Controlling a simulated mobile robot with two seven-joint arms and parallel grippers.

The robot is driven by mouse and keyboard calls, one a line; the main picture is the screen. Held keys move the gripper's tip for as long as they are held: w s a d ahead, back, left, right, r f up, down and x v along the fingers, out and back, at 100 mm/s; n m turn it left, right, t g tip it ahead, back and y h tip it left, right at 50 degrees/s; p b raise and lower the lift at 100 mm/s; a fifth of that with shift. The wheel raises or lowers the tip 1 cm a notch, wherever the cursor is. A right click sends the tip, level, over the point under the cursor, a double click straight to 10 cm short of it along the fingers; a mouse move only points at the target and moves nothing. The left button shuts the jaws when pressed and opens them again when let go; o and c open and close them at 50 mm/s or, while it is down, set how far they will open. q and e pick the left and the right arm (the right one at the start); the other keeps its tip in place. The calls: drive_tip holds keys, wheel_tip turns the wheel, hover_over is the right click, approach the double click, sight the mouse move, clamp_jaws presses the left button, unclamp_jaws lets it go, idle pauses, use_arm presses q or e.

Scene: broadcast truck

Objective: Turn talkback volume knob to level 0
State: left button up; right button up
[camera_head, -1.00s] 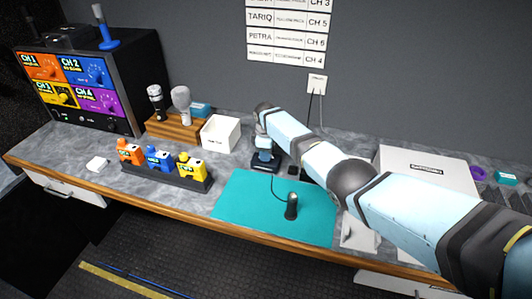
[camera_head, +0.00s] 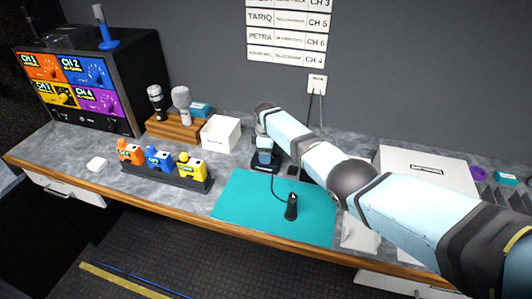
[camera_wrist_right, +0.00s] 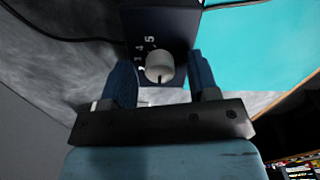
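The talkback volume knob (camera_wrist_right: 159,67) is a pale round knob on a dark box (camera_wrist_right: 160,25) in the right wrist view. White numerals 3, 4 and 5 show beside it, and a dark pointer line shows on its near side. My right gripper (camera_wrist_right: 162,77) is open, with one blue finger on each side of the knob and a gap to each. In the head view my right gripper (camera_head: 264,155) points down at the dark box (camera_head: 262,167) behind the teal mat; the knob is hidden there. My left gripper is not in view.
A teal mat (camera_head: 250,205) bears a small black upright object (camera_head: 291,207) with a cord. A white box (camera_head: 220,134) and a rack of orange, blue and yellow packs (camera_head: 165,180) stand left. A large white box (camera_head: 425,166) is at the right.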

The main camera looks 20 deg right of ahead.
drive_tip(key=shift+r, duration=0.4)
wheel_tip(320, 180, up, 13)
idle(0.5)
